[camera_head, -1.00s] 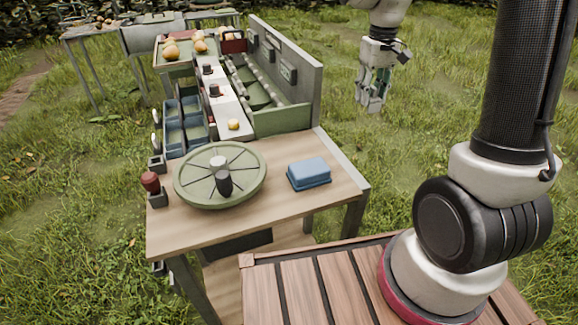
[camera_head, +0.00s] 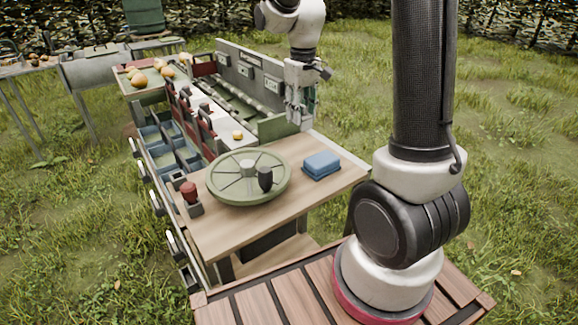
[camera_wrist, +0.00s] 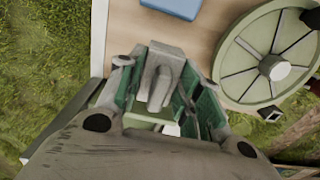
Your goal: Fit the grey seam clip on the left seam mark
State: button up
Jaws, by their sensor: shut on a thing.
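My gripper (camera_head: 300,112) hangs beside the back right corner of the wooden table, near the end of the green trough. In the wrist view my gripper (camera_wrist: 162,100) is shut on a grey piece, seemingly the grey seam clip (camera_wrist: 160,72), held between the green-lined fingers. Its lower part is partly hidden by the fingers. The clip is too small to make out in the head view. I cannot pick out a left seam mark in either view.
A green trough (camera_head: 225,98) with a grey back panel (camera_head: 262,83) runs behind. Grass lies right of the table.

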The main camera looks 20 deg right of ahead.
jog(key=f, duration=0.5)
jog(key=shift+a+f, duration=0.25)
jog(key=shift+f, duration=2.2)
jog(key=shift+f, duration=0.1)
jog(key=o, duration=0.9)
